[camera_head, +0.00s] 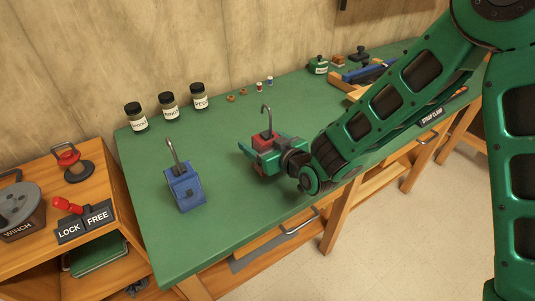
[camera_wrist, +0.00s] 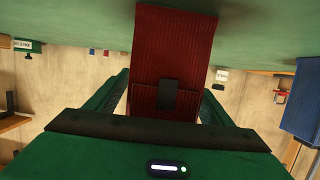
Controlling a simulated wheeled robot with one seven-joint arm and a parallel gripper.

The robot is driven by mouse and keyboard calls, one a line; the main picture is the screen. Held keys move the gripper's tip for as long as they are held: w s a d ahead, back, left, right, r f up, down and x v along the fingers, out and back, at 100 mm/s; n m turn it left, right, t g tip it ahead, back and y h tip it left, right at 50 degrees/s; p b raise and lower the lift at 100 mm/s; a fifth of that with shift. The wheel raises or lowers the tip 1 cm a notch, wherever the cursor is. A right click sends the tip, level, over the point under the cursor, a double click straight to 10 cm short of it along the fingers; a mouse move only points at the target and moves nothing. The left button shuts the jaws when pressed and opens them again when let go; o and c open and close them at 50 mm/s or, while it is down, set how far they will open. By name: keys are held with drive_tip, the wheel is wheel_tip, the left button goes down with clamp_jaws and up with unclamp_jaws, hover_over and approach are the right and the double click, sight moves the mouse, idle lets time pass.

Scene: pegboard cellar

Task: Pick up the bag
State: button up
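A red bag (camera_head: 263,137) with a thin grey hooked handle stands on the green bench top. My gripper (camera_head: 270,146) is at the red bag, with its green fingers spread on either side of it. In the wrist view the ribbed red bag (camera_wrist: 173,45), with a dark patch on its face, rises between the two fingers (camera_wrist: 165,98). The fingers look open, and I see no clear grip on it. A blue bag (camera_head: 185,188) with a similar hook stands upright to the left, and its ribbed side shows in the wrist view (camera_wrist: 302,105).
Several labelled jars (camera_head: 168,105) stand along the wall. Small spools (camera_head: 259,86) and rings lie at the back of the green bench (camera_head: 215,235). A side cabinet at left carries a winch (camera_head: 18,210) and a LOCK/FREE lever (camera_head: 85,222). A wooden tray (camera_head: 350,92) is at back right.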

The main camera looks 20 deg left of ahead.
drive_tip(key=c, duration=1.1)
drive_tip(key=shift+c, duration=0.2)
